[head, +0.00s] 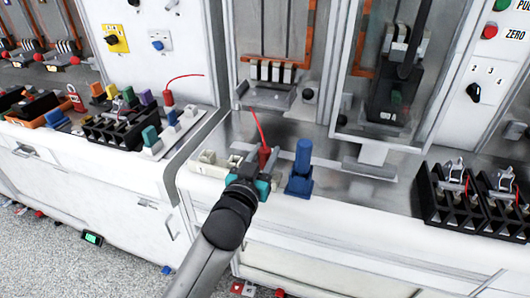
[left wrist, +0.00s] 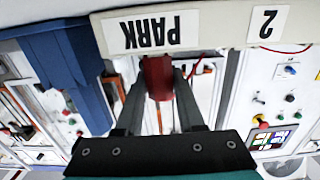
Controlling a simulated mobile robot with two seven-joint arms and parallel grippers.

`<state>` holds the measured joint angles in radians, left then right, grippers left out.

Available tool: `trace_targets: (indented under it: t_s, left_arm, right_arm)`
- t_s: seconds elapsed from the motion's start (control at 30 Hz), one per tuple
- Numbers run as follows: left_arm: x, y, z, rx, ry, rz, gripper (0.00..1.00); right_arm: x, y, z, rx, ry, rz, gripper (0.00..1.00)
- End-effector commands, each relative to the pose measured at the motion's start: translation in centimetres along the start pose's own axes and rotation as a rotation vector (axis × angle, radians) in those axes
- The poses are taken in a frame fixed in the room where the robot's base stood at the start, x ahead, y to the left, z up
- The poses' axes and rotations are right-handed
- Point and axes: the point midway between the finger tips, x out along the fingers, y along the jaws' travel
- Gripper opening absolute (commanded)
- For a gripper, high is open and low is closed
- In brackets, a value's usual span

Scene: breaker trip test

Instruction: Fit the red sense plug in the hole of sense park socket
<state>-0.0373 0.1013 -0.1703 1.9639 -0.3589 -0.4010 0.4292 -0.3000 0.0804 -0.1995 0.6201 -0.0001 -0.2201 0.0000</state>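The red sense plug (head: 264,157) stands roughly upright with a red wire rising from it in the head view. My left gripper (head: 258,177) reaches it from the front. In the left wrist view, the two fingers (left wrist: 158,88) lie on either side of the red plug (left wrist: 157,76) and appear closed on it. The park socket is part of a cream block (head: 212,168), whose PARK label (left wrist: 150,32) shows upside down in the left wrist view. The plug's lower end meets the block behind this label; whether it is in the hole is hidden. My right gripper is not in view.
A blue post (head: 301,168) stands close right of the plug. Black open-topped holders (head: 450,195) are on the right of the counter. Colored plugs and black holders (head: 115,130) crowd the left bench. Grey metal counter between post and right holders is mostly clear.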

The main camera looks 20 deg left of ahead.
Motion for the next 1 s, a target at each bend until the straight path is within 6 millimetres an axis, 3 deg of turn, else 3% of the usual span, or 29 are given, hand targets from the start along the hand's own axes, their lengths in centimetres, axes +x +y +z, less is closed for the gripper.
trace_targets:
  t_s: [0.03, 0.27, 0.67, 1.0]
  left_arm:
    - [0.0, 0.0, -0.1, 0.0, 0.001, 0.0, 0.44]
    - [0.0, 0.0, -0.1, 0.0, 0.001, 0.0, 0.69]
    - [-0.8, 0.0, 0.0, -0.001, -0.001, 0.0, 0.69]
    - [-5.8, 0.0, 0.0, -0.002, -0.003, -0.001, 0.69]
  right_arm:
    - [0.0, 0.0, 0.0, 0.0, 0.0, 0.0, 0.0]
    - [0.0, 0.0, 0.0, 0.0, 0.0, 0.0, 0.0]
    - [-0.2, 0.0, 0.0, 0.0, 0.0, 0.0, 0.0]
    - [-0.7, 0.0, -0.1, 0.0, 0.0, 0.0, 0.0]
